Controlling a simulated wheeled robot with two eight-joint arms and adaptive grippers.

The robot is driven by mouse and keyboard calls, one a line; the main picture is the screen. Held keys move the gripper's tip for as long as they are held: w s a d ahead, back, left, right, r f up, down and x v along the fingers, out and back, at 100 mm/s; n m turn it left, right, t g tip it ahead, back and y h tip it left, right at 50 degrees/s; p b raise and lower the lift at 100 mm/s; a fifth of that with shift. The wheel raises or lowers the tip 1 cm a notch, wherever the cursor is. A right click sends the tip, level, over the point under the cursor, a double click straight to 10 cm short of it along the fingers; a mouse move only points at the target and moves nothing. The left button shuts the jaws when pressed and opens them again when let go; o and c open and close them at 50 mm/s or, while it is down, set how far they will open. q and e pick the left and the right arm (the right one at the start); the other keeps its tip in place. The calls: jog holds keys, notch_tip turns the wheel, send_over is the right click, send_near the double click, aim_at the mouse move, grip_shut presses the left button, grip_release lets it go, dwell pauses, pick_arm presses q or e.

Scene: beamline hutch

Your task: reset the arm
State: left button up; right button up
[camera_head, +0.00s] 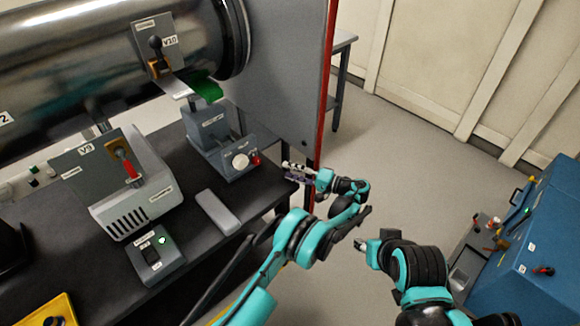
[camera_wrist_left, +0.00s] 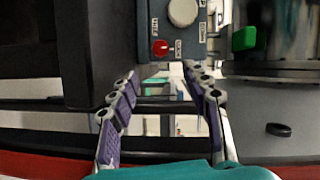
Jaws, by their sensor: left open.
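My left arm, teal and black, reaches in from the bottom of the head view. Its left gripper (camera_head: 290,172) is at the right edge of the black bench, just in front of the grey control box with a dial. In the left wrist view the left gripper's two purple-padded fingers (camera_wrist_left: 163,100) are apart with nothing between them. My right arm shows at the lower right of the head view, folded over the floor; its gripper's fingers cannot be made out.
The control box (camera_head: 222,150) has a white dial and a red knob. A red-edged panel (camera_head: 325,80) stands just behind the left gripper. A blue cabinet (camera_head: 535,240) stands right; floor between is clear.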

pick_arm(q)
jog(key=s+a+r+m+g+h, duration=0.1)
jog(key=a+r+h, duration=0.2)
jog(key=a+r, duration=0.35)
jog(key=s+a+r+h, duration=0.25)
jog(key=a+r, duration=0.25)
jog(key=r, duration=0.3)
jog(key=s+a+r+h, duration=0.4)
jog(key=s+a, duration=0.1)
jog(key=s, duration=0.5)
jog(key=s+f+n+h, duration=0.1)
jog(key=s+f+h, duration=0.1)
jog(key=s, duration=0.9)
jog(key=s+f+n+t+h, duration=0.1)
jog(key=s+h, duration=0.3)
jog(key=s, duration=0.6)
jog(key=shift+s+d+f+n, duration=0.35)
jog(key=shift+s+d+n, duration=0.05)
jog(key=shift+n, duration=0.4)
